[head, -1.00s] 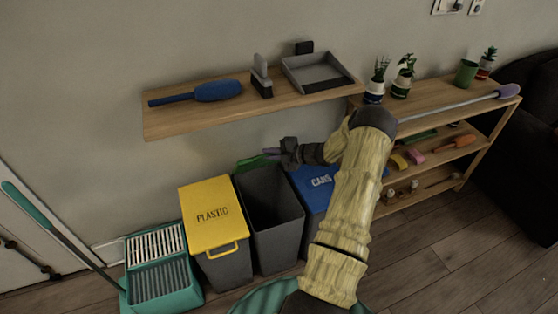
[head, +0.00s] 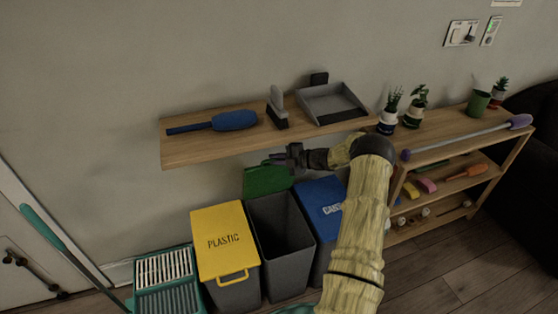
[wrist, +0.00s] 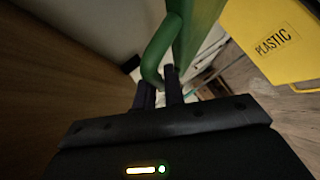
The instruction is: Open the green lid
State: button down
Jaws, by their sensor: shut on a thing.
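The green lid (head: 266,180) stands up at the back of the middle grey bin (head: 281,235), whose mouth is open. My gripper (head: 280,157) is at the lid's top edge, just below the wall shelf. In the wrist view, my gripper (wrist: 160,78) is shut on the lid's curved green handle (wrist: 153,52). Part of the lid's green panel (wrist: 198,28) shows behind the handle. The fingertips partly hide the handle where they meet it.
A yellow-lidded plastic bin (head: 222,250) stands left of the open bin, and a blue-lidded bin (head: 320,200) stands right. The wooden wall shelf (head: 185,153) hangs close above my gripper. A low shelf unit (head: 455,147) is at the right.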

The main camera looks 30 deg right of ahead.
jog(key=shift+d, duration=0.1)
jog(key=c, duration=1.5)
grip_release()
jog(key=shift+s, duration=0.1)
jog(key=b+v, duration=0.1)
jog(key=v, duration=1.6)
jog(key=shift+s+d, duration=0.15)
